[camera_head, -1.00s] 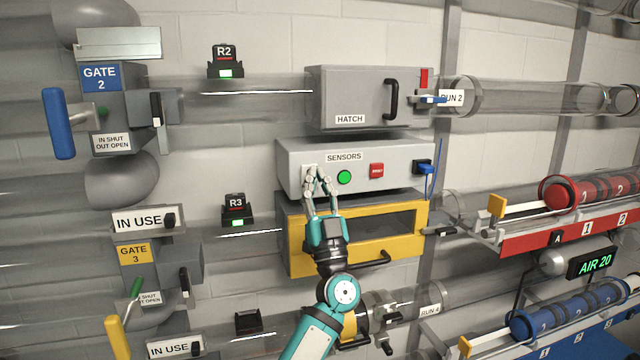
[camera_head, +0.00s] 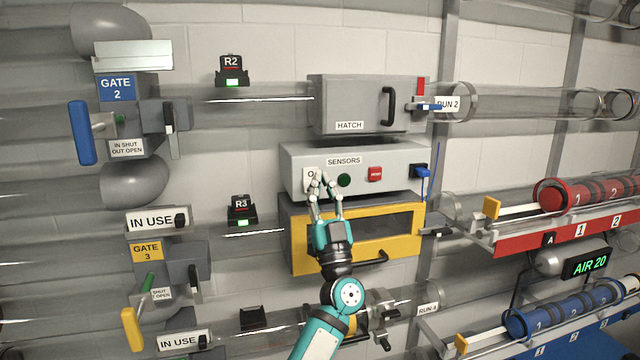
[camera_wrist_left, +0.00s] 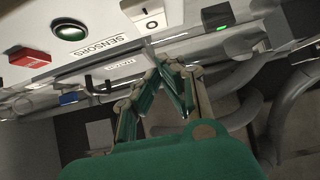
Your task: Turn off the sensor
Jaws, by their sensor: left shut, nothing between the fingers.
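The grey SENSORS box (camera_head: 400,158) is on the wall between the HATCH box and a yellow-framed drawer. On its front are a white switch marked O (camera_head: 309,180), a round green lamp (camera_head: 344,181) that looks dark, and a red button (camera_head: 374,174). My left gripper (camera_head: 323,177) is shut and empty, its fingertips in front of the box just right of the switch and partly covering it. The left wrist view also shows the switch (camera_wrist_left: 148,20), the dark lamp (camera_wrist_left: 70,30) and the red button (camera_wrist_left: 30,58). Contact with the switch cannot be told. My right gripper is out of view.
The yellow-framed drawer (camera_head: 300,262) is directly below the box, behind my left gripper. A blue knob (camera_head: 420,171) is at the box's right end. Gate 2's blue handle (camera_head: 82,132) and clear tubes are to the left; racks with red and blue canisters are right.

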